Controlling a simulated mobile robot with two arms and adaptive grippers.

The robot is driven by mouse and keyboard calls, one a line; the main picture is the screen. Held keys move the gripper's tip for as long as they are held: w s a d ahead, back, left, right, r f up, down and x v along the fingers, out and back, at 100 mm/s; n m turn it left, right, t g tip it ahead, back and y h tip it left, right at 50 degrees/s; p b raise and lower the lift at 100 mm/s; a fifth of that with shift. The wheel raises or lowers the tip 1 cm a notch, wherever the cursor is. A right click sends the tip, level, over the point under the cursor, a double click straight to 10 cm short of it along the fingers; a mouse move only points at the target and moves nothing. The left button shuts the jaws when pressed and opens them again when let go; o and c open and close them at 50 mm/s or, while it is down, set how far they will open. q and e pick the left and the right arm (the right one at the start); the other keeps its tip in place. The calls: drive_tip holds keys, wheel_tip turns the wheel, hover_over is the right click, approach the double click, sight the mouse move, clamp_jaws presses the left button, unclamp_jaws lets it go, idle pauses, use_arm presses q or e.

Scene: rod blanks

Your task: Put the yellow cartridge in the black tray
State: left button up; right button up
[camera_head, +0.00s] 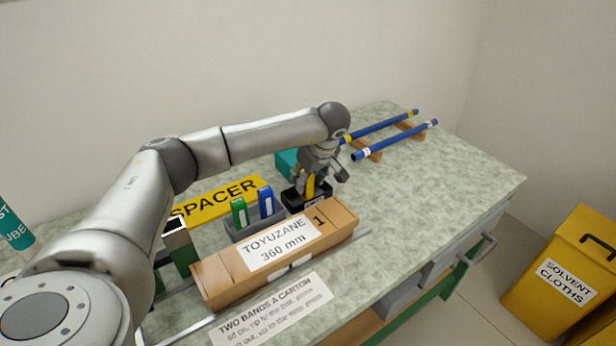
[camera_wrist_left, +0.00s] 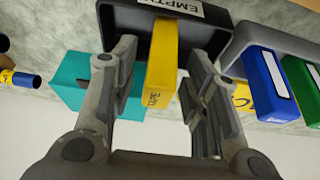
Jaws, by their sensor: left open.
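The yellow cartridge (camera_head: 310,186) stands in the black tray (camera_head: 291,199), on the table behind the carton. In the left wrist view the cartridge (camera_wrist_left: 161,72) has its lower end inside the black tray (camera_wrist_left: 122,22), which bears a partly hidden label beginning "EMPT". My left gripper (camera_head: 320,181) is over the tray. In the left wrist view its fingers (camera_wrist_left: 163,62) are open, one on each side of the cartridge, with visible gaps. The cartridge's base is hidden by the tray wall. My right gripper is not in view.
A grey tray (camera_head: 240,237) beside the black one holds a green cartridge (camera_head: 239,212) and a blue cartridge (camera_head: 265,202). A teal box (camera_head: 286,162) is close behind. The long carton (camera_head: 222,274) lies in front. Blue rods (camera_head: 392,141) rest on wooden supports at the back right.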

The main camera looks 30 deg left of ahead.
use_arm(q)
drive_tip(key=v, duration=1.2)
drive_tip(key=shift+r+b, duration=0.2)
drive_tip(key=shift+b, duration=0.25)
